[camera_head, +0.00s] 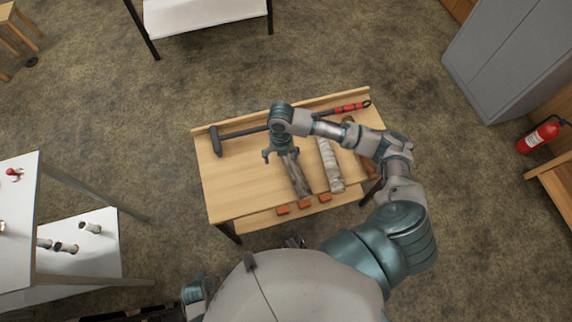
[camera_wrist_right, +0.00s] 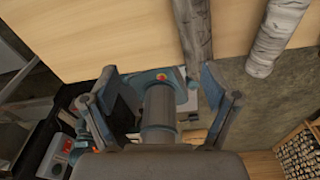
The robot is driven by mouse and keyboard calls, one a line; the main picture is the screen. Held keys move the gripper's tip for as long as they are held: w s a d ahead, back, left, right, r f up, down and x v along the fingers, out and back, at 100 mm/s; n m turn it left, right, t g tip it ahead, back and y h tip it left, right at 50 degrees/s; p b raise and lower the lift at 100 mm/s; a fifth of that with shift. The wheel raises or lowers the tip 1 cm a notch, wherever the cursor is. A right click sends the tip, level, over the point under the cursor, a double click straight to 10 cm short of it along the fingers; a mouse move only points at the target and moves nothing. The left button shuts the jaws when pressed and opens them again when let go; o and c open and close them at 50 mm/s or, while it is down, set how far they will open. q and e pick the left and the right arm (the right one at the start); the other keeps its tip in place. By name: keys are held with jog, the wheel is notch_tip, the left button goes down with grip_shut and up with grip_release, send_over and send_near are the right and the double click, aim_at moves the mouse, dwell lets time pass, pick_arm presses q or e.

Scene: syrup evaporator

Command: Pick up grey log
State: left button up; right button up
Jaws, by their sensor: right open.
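The grey log (camera_head: 299,178) is grey-brown with rough bark and lies on the wooden table, pointing toward the front edge. My right gripper (camera_head: 281,153) is open and empty, above the table at the far end of this log and slightly to its left. The gripper and wrist hide part of the log's far end. In the right wrist view the grey log (camera_wrist_right: 192,35) runs down from the top edge, beyond and right of the middle of the open fingers (camera_wrist_right: 166,85). I cannot make out my left gripper.
A paler whitish log (camera_head: 330,165) lies right of the grey one, with a brown log partly hidden under my arm. A long-handled hammer (camera_head: 245,132) lies along the table's raised back edge. Orange-brown blocks (camera_head: 304,203) sit near the front. The table's left part is bare.

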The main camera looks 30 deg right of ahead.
aim_at(292, 161)
jog(key=w+d+r+n, duration=0.3)
jog(key=d+r, duration=0.1)
jog(key=d, duration=0.2)
jog(key=shift+g+h, duration=0.3)
jog(key=shift+g, duration=0.1)
jog(key=f, duration=0.3)
jog(key=s+f+b, duration=0.1)
jog(key=f, duration=0.3)
jog(key=s+f+b, duration=0.1)
jog(key=f, duration=0.3)
jog(key=shift+a, duration=0.3)
jog(key=f, duration=0.3)
jog(key=f+b, duration=0.1)
jog(key=f, duration=0.2)
jog(key=shift+s+a+b, duration=0.1)
jog(key=shift+s+b, duration=0.1)
jog(key=shift+b, duration=0.1)
jog(key=shift+r, duration=0.1)
jog(key=c, duration=0.3)
jog(key=shift+a, duration=0.1)
jog(key=c, duration=0.4)
pick_arm(q)
notch_tip(292, 161, up, 7)
jog(key=shift+r, duration=0.15)
pick_arm(e)
jog(key=c, duration=0.9)
jog(key=shift+o, duration=0.2)
